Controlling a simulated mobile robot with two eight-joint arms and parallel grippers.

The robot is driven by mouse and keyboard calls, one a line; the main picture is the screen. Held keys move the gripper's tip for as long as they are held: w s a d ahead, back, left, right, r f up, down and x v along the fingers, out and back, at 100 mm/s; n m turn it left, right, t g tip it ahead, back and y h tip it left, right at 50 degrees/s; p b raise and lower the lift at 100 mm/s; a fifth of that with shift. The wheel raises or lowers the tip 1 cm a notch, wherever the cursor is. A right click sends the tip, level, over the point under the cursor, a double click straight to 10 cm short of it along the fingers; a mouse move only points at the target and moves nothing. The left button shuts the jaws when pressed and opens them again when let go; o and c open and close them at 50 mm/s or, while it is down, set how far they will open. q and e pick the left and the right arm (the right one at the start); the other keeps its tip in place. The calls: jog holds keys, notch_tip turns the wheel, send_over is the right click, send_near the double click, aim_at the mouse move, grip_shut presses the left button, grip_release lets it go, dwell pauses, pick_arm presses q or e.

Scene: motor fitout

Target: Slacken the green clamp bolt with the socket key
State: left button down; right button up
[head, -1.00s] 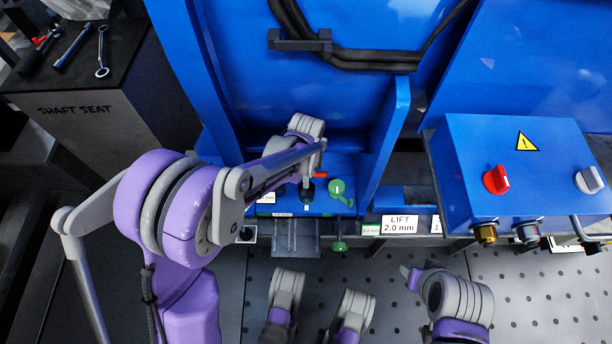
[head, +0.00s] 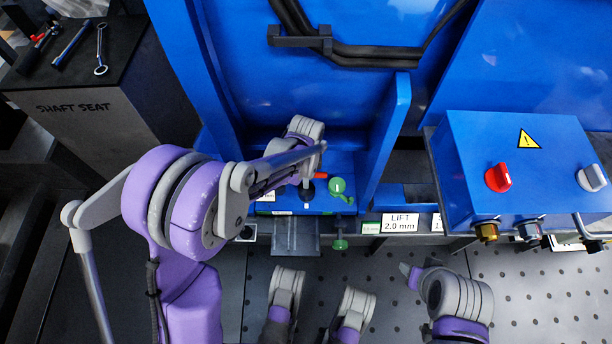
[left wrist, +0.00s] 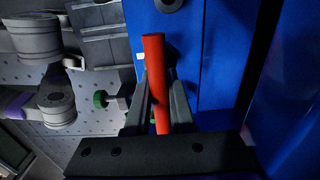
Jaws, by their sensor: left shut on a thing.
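My left gripper (head: 307,184) is low in the blue bay, largely hidden by its own wrist in the head view. In the left wrist view its fingers (left wrist: 159,105) are shut on a red-orange bar (left wrist: 155,75), which looks like the socket key's handle. Its red end (head: 321,176) shows beside the gripper in the head view. The key's working end is hidden. A green round part (head: 337,186) is just right of the gripper. A green knob (head: 340,244) stands at the bay's front edge and shows in the left wrist view (left wrist: 100,98). Contact between key and bolt cannot be seen. My right gripper's fingers cannot be made out.
Blue walls enclose the bay on both sides, with black cables (head: 370,55) behind. A blue control box (head: 465,150) with a red knob (head: 498,178) stands to the right. Tools lie on the dark shaft seat stand (head: 70,85).

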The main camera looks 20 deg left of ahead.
pick_arm(q)
jog(key=shift+f, duration=0.6)
dwell(0.4)
jog(key=shift+n, duration=1.4)
jog(key=shift+n+p, duration=0.35)
jog(key=shift+n, duration=1.05)
